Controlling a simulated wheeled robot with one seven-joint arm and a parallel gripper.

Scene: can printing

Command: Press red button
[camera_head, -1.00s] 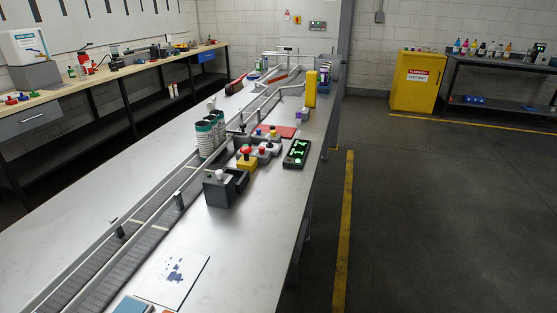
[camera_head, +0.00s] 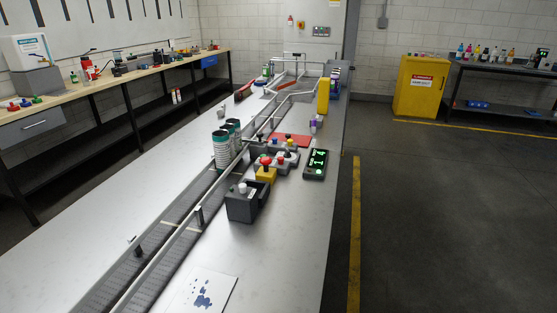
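A red mushroom button (camera_head: 266,161) sits on a yellow box (camera_head: 266,174) on the long grey table, right of the conveyor. I cannot tell which of the two the task means. My gripper is not in view.
A dark grey box with a white knob (camera_head: 242,200) stands in front of the yellow box. A black display with green digits (camera_head: 315,164) lies to the right. A stained white sheet (camera_head: 203,293) lies nearest. The floor at right is clear.

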